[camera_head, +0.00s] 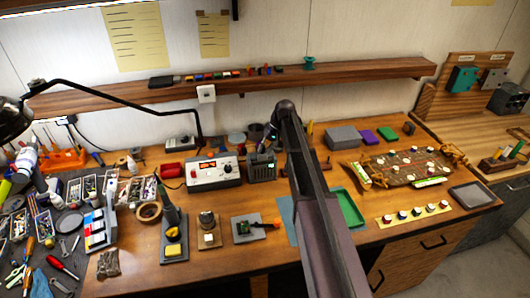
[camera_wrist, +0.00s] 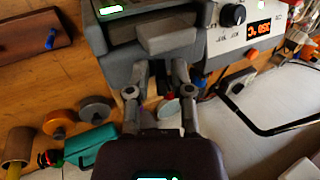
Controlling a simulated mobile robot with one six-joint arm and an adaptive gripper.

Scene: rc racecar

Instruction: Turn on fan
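I cannot identify a fan with certainty. A dark grey boxy device (camera_head: 261,167) stands at the back of the bench, right of the white control unit. In the wrist view a grey device (camera_wrist: 120,62) with a small green display and a raised light grey block (camera_wrist: 168,36) fills the top middle. My gripper (camera_wrist: 164,72) points at this device with its fingers apart and nothing visible held between them. Contact with the device cannot be told. In the head view my arm hides part of the bench, and the fingers are not clear.
The white control unit (camera_head: 213,171) with a red display stands close beside the device. Small round containers and a teal item (camera_wrist: 90,146) lie near my gripper in the wrist view. A wooden shelf (camera_head: 350,71) runs above the bench. A green tray (camera_head: 346,208) lies right of my arm.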

